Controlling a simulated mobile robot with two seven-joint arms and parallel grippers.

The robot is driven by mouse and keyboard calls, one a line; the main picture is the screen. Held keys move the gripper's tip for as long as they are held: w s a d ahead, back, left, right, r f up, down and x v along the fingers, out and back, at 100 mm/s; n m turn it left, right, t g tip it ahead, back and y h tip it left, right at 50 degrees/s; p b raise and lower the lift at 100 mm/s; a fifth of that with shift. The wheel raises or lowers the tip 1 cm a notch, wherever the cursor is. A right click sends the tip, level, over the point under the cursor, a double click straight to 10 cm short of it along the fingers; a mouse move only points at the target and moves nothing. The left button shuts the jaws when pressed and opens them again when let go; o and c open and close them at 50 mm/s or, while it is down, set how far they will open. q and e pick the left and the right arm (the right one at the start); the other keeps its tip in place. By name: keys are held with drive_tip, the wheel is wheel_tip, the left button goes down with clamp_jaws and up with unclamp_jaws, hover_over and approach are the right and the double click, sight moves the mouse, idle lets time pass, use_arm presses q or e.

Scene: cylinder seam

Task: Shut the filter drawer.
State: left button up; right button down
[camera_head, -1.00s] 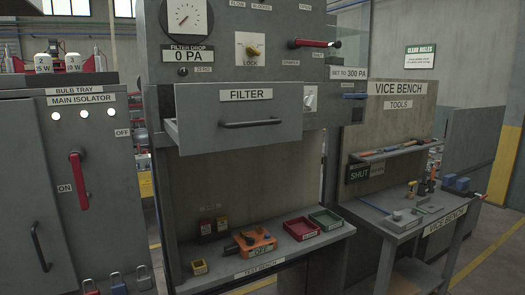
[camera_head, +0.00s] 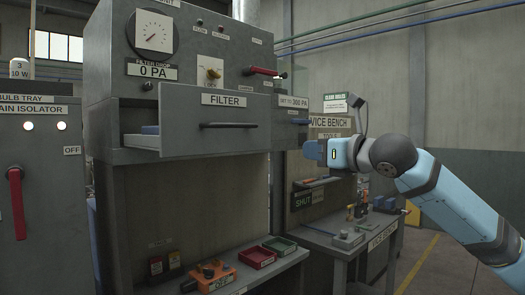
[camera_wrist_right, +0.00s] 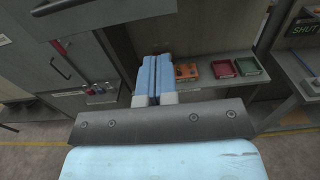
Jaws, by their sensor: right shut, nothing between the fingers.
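The filter drawer (camera_head: 190,137) is a grey drawer with a FILTER label and a black bar handle (camera_head: 228,125). It stands pulled out from the test bench cabinet, and something blue (camera_head: 150,130) shows inside it. In the right wrist view, a grey front with a dark handle, likely the drawer (camera_wrist_right: 100,14), shows at the top left. My right gripper (camera_head: 308,150) is to the right of the drawer, apart from it, its fingers pointing left. In the wrist view its two blue fingers (camera_wrist_right: 155,72) are together and empty. My left gripper is not in view.
Below the drawer, the test bench shelf holds an orange block (camera_head: 210,276), a red tray (camera_head: 256,257) and a green tray (camera_head: 279,245). The vice bench (camera_head: 330,238) stands at the right. A red lever (camera_head: 262,72) sticks out above the drawer.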

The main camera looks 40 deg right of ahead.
drive_tip(key=p, duration=0.5)
approach(264, 146)
drive_tip(key=w, duration=0.1)
drive_tip(key=w+p, duration=0.2)
drive_tip(key=w, duration=0.1)
drive_tip(key=w+p, duration=0.2)
drive_tip(key=shift+a, duration=0.3)
drive_tip(key=shift+w+f, duration=0.1)
drive_tip(key=shift+w, duration=0.7)
use_arm(q)
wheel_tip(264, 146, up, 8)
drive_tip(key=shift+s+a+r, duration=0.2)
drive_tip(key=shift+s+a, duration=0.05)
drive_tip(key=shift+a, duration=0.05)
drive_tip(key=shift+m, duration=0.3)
drive_tip(key=shift+p, duration=0.35)
